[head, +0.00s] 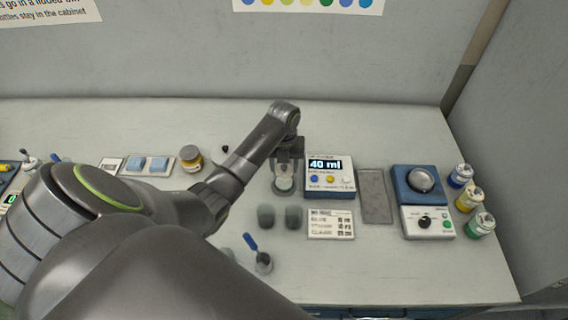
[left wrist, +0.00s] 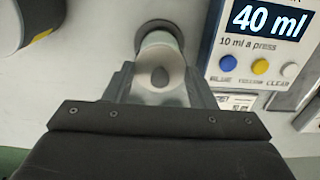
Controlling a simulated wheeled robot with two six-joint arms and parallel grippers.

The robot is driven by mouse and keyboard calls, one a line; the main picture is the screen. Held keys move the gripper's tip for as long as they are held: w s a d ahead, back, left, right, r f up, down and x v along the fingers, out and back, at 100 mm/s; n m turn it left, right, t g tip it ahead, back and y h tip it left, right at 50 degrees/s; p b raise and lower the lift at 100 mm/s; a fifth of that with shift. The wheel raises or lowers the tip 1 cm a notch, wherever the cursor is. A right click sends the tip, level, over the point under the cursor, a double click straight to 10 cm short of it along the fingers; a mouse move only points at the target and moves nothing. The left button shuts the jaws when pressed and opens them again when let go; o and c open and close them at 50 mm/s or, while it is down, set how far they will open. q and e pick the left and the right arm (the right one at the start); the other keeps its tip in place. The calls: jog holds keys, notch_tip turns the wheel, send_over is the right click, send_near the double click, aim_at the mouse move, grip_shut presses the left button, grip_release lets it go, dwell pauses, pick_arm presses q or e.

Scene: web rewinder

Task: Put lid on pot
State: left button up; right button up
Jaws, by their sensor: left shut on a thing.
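My left gripper (head: 286,168) points down just left of the blue dispenser. In the left wrist view its fingers (left wrist: 160,82) are shut around a pale round piece with a dark grey knob-like middle, which looks like the lid (left wrist: 146,79). A pale round rim (head: 284,184) shows under the fingers in the head view; I cannot tell whether it is the lid or the pot. A small grey round vessel (left wrist: 157,30), perhaps the pot, shows just beyond the held piece in the left wrist view. Whether they touch is unclear. My right gripper is out of view.
The dispenser (head: 330,186) reads 40 ml and stands close to the gripper's right. The back of the table is clear.

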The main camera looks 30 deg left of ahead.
pick_arm(q)
jog(key=shift+p, duration=0.35)
dwell(0.6)
jog(key=o, duration=1.5)
jog(key=shift+r, duration=0.1)
jog(key=shift+r+p, duration=3.4)
jog(key=shift+p, duration=0.45)
grip_shut()
